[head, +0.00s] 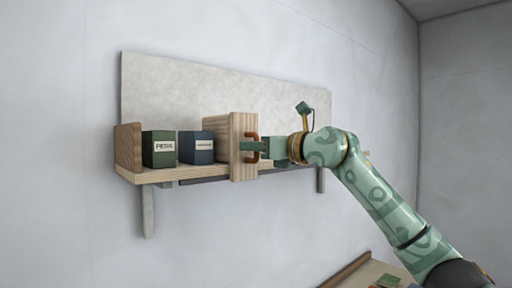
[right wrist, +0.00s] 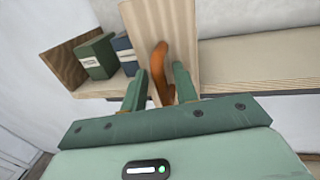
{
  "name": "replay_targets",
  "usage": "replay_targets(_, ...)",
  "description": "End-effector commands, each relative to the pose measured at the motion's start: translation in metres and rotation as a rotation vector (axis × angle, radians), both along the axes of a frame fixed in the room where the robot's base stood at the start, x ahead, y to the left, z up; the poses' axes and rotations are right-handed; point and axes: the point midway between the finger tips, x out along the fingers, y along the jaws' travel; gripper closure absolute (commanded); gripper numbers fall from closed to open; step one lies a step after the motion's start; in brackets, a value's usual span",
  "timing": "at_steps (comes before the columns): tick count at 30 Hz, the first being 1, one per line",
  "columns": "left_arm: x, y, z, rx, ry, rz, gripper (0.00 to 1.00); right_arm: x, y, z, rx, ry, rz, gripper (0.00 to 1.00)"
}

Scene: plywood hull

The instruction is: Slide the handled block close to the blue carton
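The handled block (head: 236,125) is a tall pale wooden piece with an orange-brown handle (right wrist: 161,65) on its front. It stands upright on the wall shelf, just right of the blue carton (head: 196,148). The block partly hides the carton in the right wrist view (right wrist: 124,53), so I cannot tell the exact gap. My right gripper (head: 254,147) is at the handle. In the right wrist view its two fingers (right wrist: 161,84) stand on either side of the handle, with a narrow gap showing at the left finger; it looks open. My left gripper is out of view.
A green carton (head: 158,149) stands left of the blue one, beside the shelf's brown end board (head: 128,147). The shelf (right wrist: 255,84) is bare right of the block. A grey back panel (head: 200,90) rises behind. A lower wooden surface (head: 365,275) shows at bottom right.

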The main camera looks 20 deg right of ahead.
Motion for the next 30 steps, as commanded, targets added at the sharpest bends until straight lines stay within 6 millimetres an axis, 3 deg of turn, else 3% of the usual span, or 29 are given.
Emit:
replay_targets(7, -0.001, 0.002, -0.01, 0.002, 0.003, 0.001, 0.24, -0.013, -0.01, -0.003, 0.0, 0.0, -0.002, 0.71)
replay_targets(21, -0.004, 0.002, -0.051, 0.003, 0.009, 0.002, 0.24, -0.115, -0.07, -0.004, -0.001, -0.001, -0.002, 0.71)
replay_targets(30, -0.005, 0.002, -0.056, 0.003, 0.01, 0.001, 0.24, -0.14, -0.084, -0.001, -0.001, -0.001, 0.0, 0.71)
